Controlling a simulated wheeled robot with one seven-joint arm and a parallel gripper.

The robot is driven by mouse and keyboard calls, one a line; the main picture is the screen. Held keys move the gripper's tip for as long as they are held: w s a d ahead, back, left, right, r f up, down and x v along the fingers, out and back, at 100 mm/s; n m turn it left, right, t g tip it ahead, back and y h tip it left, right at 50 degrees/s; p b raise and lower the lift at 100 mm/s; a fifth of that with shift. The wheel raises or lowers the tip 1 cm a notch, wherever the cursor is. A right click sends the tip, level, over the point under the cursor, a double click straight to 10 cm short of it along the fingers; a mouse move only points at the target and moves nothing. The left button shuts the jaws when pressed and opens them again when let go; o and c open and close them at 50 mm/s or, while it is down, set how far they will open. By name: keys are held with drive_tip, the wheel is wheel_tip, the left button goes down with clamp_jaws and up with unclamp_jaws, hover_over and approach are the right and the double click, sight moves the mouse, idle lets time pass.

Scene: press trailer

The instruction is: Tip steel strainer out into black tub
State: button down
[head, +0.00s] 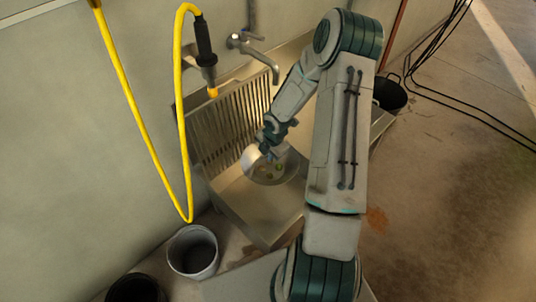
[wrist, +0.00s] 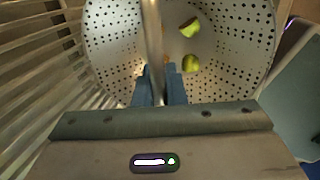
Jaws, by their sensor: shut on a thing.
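The steel strainer (head: 254,169) is a round perforated bowl over the sink basin, with a few green pieces inside. In the wrist view the strainer (wrist: 112,45) fills the upper middle, with two yellow-green pieces (wrist: 190,63) and a small orange bit in it. My gripper (wrist: 158,74) is shut on a metal bar that crosses the strainer's bowl; in the head view the gripper (head: 272,150) is partly hidden. I cannot tell whether the strainer touches the sink. A black tub (head: 390,93) stands at right behind my arm, partly hidden. Another black container (head: 137,289) is cut off at bottom left.
The steel sink (head: 245,207) has a ribbed drainer (head: 222,128) against the wall side. A tap (head: 250,43) and a yellow hose (head: 128,95) with a black spray head hang above. A grey bucket (head: 192,252) stands front left. Black cables lie on open floor at right.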

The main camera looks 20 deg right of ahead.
drive_tip(key=shift+r+p, duration=2.8)
drive_tip(key=shift+r, duration=0.4)
drive_tip(key=shift+a, duration=0.1)
